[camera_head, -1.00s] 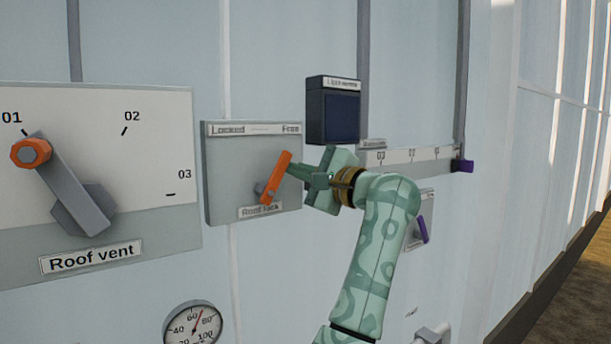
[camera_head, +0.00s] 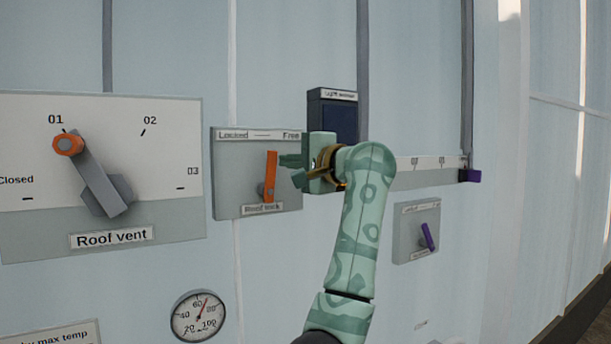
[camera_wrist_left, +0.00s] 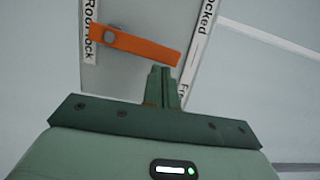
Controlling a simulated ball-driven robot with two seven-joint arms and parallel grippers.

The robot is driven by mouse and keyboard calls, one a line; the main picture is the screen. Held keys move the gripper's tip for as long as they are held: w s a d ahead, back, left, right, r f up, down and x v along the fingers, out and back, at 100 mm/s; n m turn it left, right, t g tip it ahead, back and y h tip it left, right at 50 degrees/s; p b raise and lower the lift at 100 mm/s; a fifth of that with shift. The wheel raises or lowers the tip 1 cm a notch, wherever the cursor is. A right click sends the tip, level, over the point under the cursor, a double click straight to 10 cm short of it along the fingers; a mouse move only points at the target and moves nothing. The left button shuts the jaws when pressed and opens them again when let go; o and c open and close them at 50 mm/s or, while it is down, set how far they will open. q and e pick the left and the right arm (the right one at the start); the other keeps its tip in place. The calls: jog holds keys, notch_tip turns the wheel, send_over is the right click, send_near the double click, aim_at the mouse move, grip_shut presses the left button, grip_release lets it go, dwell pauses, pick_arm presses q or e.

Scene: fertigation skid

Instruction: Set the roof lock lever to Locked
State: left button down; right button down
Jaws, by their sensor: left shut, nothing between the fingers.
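The roof lock panel (camera_head: 230,180) is a grey plate with "Locked" at its top left and "Free" at its top right. Its orange lever (camera_head: 271,172) stands nearly upright, pointing between the two words. My left gripper (camera_head: 284,160) is shut and empty, just right of the lever's upper part. In the left wrist view the shut fingertips (camera_wrist_left: 161,73) are close beside the lever (camera_wrist_left: 135,45), near its free end; I cannot tell whether they touch. My right gripper is not in view.
The roof vent panel (camera_head: 160,220) with its orange-tipped handle (camera_head: 100,185) is at left. A dark blue box (camera_head: 340,118) is above right, behind my wrist.

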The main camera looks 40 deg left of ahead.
aim_at(271, 158)
pick_arm(q)
jog(key=n, duration=0.1)
jog(key=s+a+n+b, duration=0.1)
jog(key=shift+s+r+n+h, duration=0.15)
jog(key=shift+s+n+h, duration=0.15)
jog(key=shift+n, duration=0.1)
jog(key=shift+s+a+r+n+h+b, duration=0.1)
jog(key=shift+s+a+n+h+b, duration=0.15)
jog(key=shift+s+n+b, duration=0.5)
jog(key=shift+s+a+n, duration=0.1)
jog(key=shift+s+n, duration=0.1)
jog(key=shift+n, duration=0.55)
jog(key=shift+s, duration=0.1)
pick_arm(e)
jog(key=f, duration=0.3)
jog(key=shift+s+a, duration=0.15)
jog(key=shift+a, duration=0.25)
pick_arm(q)
jog(key=shift+h, duration=0.25)
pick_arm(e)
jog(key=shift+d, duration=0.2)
